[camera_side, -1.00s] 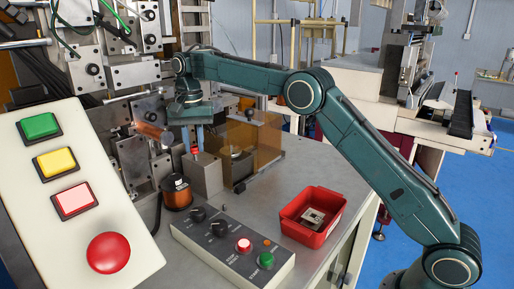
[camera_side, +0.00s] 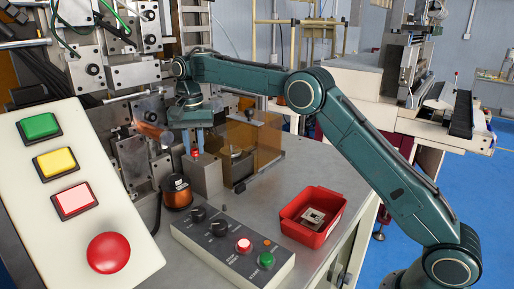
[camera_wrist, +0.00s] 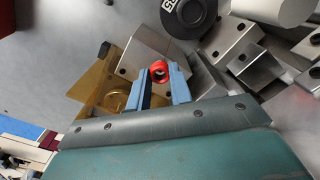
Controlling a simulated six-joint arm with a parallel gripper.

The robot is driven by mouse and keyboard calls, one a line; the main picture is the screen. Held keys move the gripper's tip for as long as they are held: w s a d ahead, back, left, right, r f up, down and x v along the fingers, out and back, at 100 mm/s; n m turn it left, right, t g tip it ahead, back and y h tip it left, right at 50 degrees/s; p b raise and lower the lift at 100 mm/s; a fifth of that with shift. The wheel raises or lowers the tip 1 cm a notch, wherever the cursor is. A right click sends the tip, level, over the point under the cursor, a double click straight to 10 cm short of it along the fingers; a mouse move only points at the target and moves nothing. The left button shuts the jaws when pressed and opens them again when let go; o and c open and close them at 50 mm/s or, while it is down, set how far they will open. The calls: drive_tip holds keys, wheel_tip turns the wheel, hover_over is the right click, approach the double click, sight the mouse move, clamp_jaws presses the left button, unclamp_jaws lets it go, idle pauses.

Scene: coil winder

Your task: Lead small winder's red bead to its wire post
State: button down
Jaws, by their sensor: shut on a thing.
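The red bead (camera_side: 195,153) is a small ring-like piece at the tips of my gripper (camera_side: 193,143). In the wrist view the bead (camera_wrist: 158,71) sits between the two blue fingertips of my gripper (camera_wrist: 159,76), which are shut on it. It is just above a grey metal block (camera_side: 206,176), which also shows in the wrist view (camera_wrist: 150,48). A spool of copper wire (camera_side: 177,192) stands left of the block. I cannot pick out the wire post for certain; any wire at the bead is too fine to see.
Metal winder plates (camera_side: 133,160) crowd the left. A control box (camera_side: 232,245) and a red bin (camera_side: 313,232) are in front. Bare bench lies between guard and bin.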

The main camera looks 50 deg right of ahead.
drive_tip(key=shift+f, duration=0.75)
drive_tip(key=c, duration=1.2)
unclamp_jaws()
drive_tip(key=shift+r, duration=0.15)
drive_tip(key=shift+r, duration=3.55)
drive_tip(key=shift+r, duration=0.1)
